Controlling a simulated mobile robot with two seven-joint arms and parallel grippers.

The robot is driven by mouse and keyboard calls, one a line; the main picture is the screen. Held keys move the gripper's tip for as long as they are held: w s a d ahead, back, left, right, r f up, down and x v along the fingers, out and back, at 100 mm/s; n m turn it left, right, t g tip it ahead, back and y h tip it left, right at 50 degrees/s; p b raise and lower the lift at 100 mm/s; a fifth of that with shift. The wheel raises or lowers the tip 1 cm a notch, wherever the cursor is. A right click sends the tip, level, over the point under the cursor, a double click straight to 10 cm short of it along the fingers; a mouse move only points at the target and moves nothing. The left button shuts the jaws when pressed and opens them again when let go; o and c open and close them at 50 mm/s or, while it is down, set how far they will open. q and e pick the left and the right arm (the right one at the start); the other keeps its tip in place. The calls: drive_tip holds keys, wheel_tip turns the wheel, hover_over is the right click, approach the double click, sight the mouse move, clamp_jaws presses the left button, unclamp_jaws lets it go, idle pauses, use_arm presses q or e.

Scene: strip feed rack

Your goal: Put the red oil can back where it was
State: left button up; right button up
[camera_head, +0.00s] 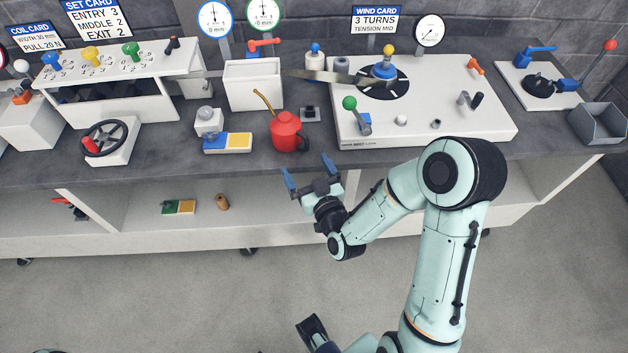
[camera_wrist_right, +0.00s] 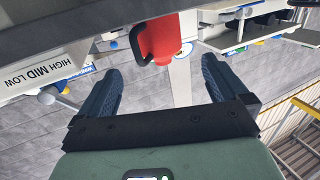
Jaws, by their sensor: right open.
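The red oil can (camera_head: 287,132), with a thin brass spout leaning up and left, stands upright on the dark counter near its front edge. My right gripper (camera_head: 309,172) is open and empty, just in front of the can and slightly to its right, with a gap between them. In the right wrist view the can (camera_wrist_right: 163,38) shows beyond and between the spread fingers of the gripper (camera_wrist_right: 160,88).
Behind the can is a white bin (camera_head: 253,88); to its left is a blue and yellow block (camera_head: 228,142). The white winding machine (camera_head: 440,122) stands to the right. A lower shelf (camera_head: 130,215) holds a green and yellow block (camera_head: 179,207) and a brown spool (camera_head: 222,202).

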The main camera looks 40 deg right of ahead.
drive_tip(key=s+a+f+g+y, duration=0.2)
drive_tip(key=a+f+g, duration=0.1)
drive_tip(key=f, duration=0.5)
drive_tip(key=s+a+f+g+y, duration=0.1)
drive_tip(key=s+a+f+g, duration=0.15)
drive_tip(key=f, duration=0.45)
drive_tip(key=s+a+f+g+y, duration=0.2)
drive_tip(key=s+f+g, duration=0.1)
drive_tip(key=f, duration=0.5)
drive_tip(key=s+a+f+g, duration=0.2)
drive_tip(key=s+f+g, duration=0.1)
drive_tip(key=s, duration=0.3)
drive_tip(key=s+a+f+m+g+y, duration=0.1)
drive_tip(key=s+a+f+g, duration=0.2)
drive_tip(key=s+f, duration=0.2)
drive_tip(key=s+a+f+g+y, duration=0.1)
drive_tip(key=s+a+f+g, duration=0.1)
drive_tip(key=s, duration=0.7)
drive_tip(key=shift+a+f+m+g, duration=0.25)
drive_tip(key=shift+f+m+g, duration=0.15)
drive_tip(key=shift+f+g, duration=0.5)
